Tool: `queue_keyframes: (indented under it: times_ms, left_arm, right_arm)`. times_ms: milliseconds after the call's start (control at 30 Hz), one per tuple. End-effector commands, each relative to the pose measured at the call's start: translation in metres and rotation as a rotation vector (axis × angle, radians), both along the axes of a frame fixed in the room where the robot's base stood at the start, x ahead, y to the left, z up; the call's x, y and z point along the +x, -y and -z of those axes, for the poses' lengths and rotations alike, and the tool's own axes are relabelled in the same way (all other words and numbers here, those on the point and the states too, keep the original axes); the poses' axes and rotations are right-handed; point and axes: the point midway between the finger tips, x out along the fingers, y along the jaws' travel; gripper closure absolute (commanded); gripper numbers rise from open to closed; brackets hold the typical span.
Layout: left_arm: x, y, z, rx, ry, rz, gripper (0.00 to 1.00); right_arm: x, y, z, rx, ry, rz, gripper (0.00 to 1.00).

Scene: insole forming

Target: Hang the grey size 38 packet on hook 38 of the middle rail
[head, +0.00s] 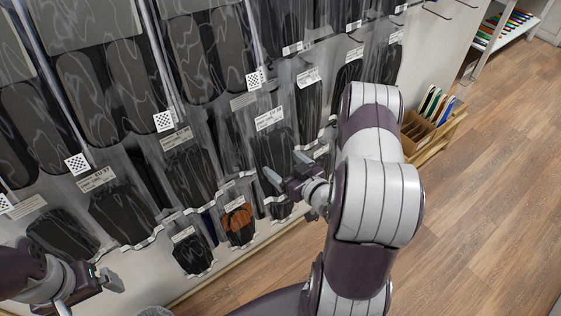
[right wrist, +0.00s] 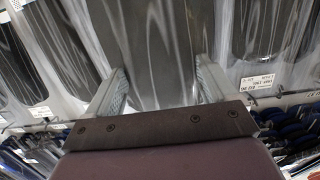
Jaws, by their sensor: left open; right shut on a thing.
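My right gripper (head: 287,167) is in front of the packet wall, its fingers around a clear packet with a dark grey insole (head: 272,150). In the right wrist view the grey packet (right wrist: 165,50) fills the space between the two fingers (right wrist: 165,85). I cannot tell whether its top sits on a hook. My left gripper (head: 90,292) is open and empty at the lower left, apart from the packets. Hook 38 cannot be made out.
Packets hang closely in rows, with metal rails between them. A packet labelled EU 37 (head: 118,210) hangs at left. A packet with an orange insole (head: 239,222) hangs below. A wooden box of coloured items (head: 425,125) stands right of my right arm. The wooden floor (head: 480,220) is clear.

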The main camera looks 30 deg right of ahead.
Motion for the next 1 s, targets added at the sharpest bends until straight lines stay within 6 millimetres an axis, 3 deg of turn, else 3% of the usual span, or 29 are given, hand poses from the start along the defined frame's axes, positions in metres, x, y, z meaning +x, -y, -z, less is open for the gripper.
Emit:
queue_keyframes:
  times_ms: [1000]
  left_arm:
    - [0.0, 0.0, 0.025, 0.0, 0.0, 0.0, 0.0]
  right_arm:
    - [0.081, -0.007, 0.012, 0.0, 0.001, -0.002, 0.47]
